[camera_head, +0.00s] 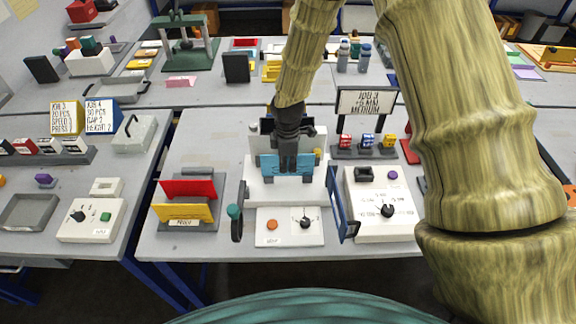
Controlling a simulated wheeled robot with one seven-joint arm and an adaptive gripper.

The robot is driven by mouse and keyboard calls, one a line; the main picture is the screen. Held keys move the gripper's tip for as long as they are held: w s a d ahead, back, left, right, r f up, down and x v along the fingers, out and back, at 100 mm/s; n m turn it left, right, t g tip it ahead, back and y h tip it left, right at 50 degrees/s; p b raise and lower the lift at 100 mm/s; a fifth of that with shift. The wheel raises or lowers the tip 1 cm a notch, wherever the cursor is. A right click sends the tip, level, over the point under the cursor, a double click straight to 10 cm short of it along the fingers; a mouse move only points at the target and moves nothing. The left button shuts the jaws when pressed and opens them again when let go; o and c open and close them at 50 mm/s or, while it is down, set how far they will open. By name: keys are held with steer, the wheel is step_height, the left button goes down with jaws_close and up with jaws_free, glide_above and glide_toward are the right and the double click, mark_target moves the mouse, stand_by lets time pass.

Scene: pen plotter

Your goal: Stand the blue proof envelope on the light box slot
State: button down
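My gripper (288,168) points down at the white machine (256,192) in the middle of the table. Its dark fingers overlap a light blue piece (268,162); I cannot tell whether they grip it or are open or shut. A dark blue flat panel (339,205) stands tilted just right of the machine. Which of these blue things is the proof envelope is not clear. A rack labelled PROOF (183,223) at the left holds a red envelope (188,188) and a yellow envelope (184,212). I cannot identify the light box slot with certainty.
A white dial box (402,225) stands right of the dark blue panel. A control panel with an orange button (272,225) is at the front. A job sign (366,101) and small coloured blocks (367,140) stand behind. My arm hides part of the right side.

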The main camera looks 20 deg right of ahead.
steer(key=shift+f, duration=0.8)
steer(key=shift+f, duration=0.15)
steer(key=c, duration=1.6)
jaws_free()
steer(key=shift+c, duration=0.2)
steer(key=shift+r, duration=0.25)
steer(key=shift+r+b, duration=1.6)
steer(key=shift+r, duration=4.35)
